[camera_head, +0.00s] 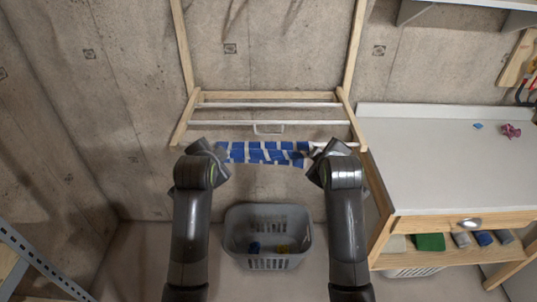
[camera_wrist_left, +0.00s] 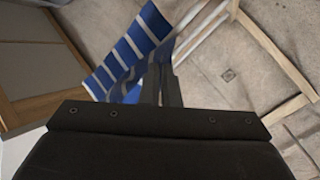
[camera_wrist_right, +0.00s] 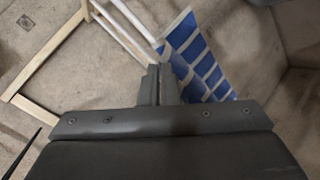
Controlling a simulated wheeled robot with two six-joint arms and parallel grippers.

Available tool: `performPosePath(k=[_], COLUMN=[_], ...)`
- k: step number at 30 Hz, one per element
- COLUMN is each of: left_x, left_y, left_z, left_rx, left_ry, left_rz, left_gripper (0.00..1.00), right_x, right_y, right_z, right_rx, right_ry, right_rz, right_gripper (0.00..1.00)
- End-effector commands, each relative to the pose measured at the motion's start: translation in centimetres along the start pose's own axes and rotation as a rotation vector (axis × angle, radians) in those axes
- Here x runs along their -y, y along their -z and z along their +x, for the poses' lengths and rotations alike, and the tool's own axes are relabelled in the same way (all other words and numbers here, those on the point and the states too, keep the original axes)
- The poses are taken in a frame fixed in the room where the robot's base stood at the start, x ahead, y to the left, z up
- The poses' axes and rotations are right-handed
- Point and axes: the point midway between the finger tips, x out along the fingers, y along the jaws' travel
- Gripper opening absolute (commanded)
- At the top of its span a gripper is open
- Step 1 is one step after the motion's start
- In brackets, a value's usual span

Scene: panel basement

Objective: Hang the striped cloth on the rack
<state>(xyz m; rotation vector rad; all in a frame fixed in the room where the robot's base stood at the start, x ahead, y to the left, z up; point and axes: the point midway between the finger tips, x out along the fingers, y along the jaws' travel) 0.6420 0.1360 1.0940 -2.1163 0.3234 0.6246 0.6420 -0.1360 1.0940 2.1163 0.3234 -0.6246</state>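The blue and white striped cloth (camera_head: 262,152) is stretched between my two grippers at the front bar of the wooden rack (camera_head: 272,96). It also shows in the left wrist view (camera_wrist_left: 130,50) and the right wrist view (camera_wrist_right: 197,58). My left gripper (camera_wrist_left: 162,72) is nearly closed at one end of the cloth, and my right gripper (camera_wrist_right: 160,72) at the other end. In the head view, my wrists hide both sets of fingertips. The cloth covers much of the front bar; whether it rests on the bar is unclear.
A grey laundry basket (camera_head: 268,262) with a blue and a yellow item stands on the floor below the rack. A white-topped workbench (camera_head: 440,160) stands close on the right. A metal shelf upright (camera_head: 40,262) is at lower left. The concrete wall is behind the rack.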

Motion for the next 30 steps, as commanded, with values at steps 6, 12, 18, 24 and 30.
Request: performPosePath(k=[6, 12, 18, 24, 30], left_x=[-1.18, -1.33, -1.3, -1.35, -1.39], left_y=[-1.14, -1.25, -1.23, -1.15, -1.08], left_z=[1.04, 1.15, 1.13, 1.12, 1.12], left_rx=[0.006, 0.006, 0.006, 0.004, 0.002], left_ry=[0.005, 0.005, 0.005, 0.003, 0.001], left_rz=[0.003, 0.003, 0.003, 0.002, 0.001], left_gripper=[0.0, 0.0, 0.0, 0.27, 0.36], right_x=[1.18, 1.33, 1.3, 1.35, 1.39], right_y=[-1.14, -1.25, -1.23, -1.15, -1.08], right_z=[1.04, 1.16, 1.13, 1.13, 1.12], right_rx=[0.006, 0.006, 0.006, 0.004, 0.002], right_ry=[-0.005, -0.005, -0.005, -0.003, -0.001], right_rz=[-0.003, -0.003, -0.003, -0.002, -0.001], right_gripper=[0.0, 0.0, 0.0, 0.27, 0.36])
